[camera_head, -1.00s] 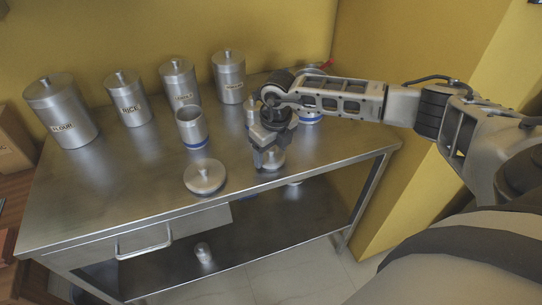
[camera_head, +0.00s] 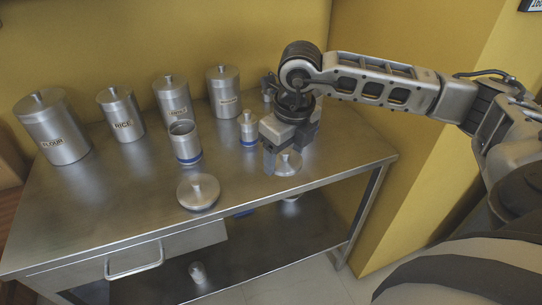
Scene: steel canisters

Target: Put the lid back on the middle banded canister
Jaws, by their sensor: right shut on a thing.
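An open steel canister with a blue band (camera_head: 185,143) stands upright on the steel table, its mouth uncovered. A smaller blue-banded canister (camera_head: 249,130) stands to its right with a knobbed top on. A large round lid (camera_head: 198,193) lies flat near the table's front edge, in front of the open canister. My right gripper (camera_head: 288,150) points down, shut on a smaller knobbed lid (camera_head: 288,166) and holding it over the right part of the table. Its fingers hide the lid's knob, and my arm hides what stands behind. My left gripper is not in view.
Lidded canisters marked flour (camera_head: 52,128), rice (camera_head: 122,115) and others (camera_head: 172,100) (camera_head: 223,92) line the table's back by the yellow wall. The drawer handle (camera_head: 134,262) sticks out in front. A small item (camera_head: 197,272) stands on the lower shelf (camera_head: 270,245).

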